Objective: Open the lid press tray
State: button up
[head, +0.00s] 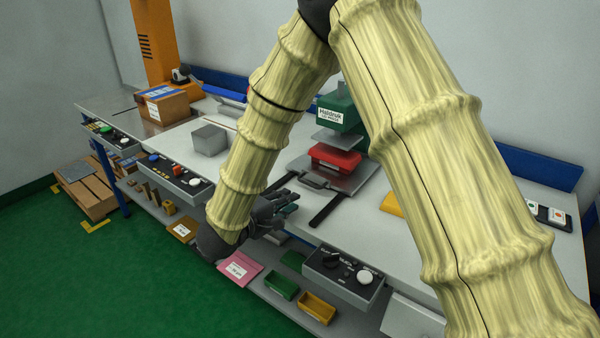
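The lid press (342,108) is a green machine with a white label, partly hidden behind my arm. Below it, a grey metal tray (350,182) with a handle (318,182) on its front edge holds a red box (335,159). Two dark rails run forward from the tray over the worktop. My gripper (291,207) is dark and sits near the front edge of the bench, in front of and left of the handle in the picture. It looks apart from the handle. Its fingers are small and partly overlapped, so their opening is unclear.
A control box (342,278) with a black knob and white button hangs on the bench front. A grey block (209,140) stands left. Green floor (120,270) is clear.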

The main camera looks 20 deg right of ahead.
aim_at(311, 185)
jog(key=shift+w+d, duration=0.1)
jog(key=shift+w, duration=0.4)
jog(key=shift+w+d, duration=0.25)
jog(key=shift+w, duration=0.05)
jog(key=d, duration=0.3)
jog(key=shift+w+d+r, duration=0.15)
jog(key=shift+d+r, duration=0.2)
jog(key=shift+r, duration=0.05)
jog(key=w+d, duration=0.1)
jog(key=w+f, duration=0.1)
jog(key=w+d+f, duration=0.1)
jog(key=w, duration=0.1)
jog(key=shift+d+f, duration=0.2)
jog(key=shift+d, duration=0.15)
jog(key=shift+d+r, duration=0.25)
jog(key=shift+d, duration=0.25)
jog(key=shift+w+d+f, duration=0.1)
jog(key=shift+w+f, duration=0.2)
jog(key=shift+w, duration=0.05)
jog(key=shift+s+r, duration=0.15)
jog(key=shift+c, duration=0.8)
grip_shut()
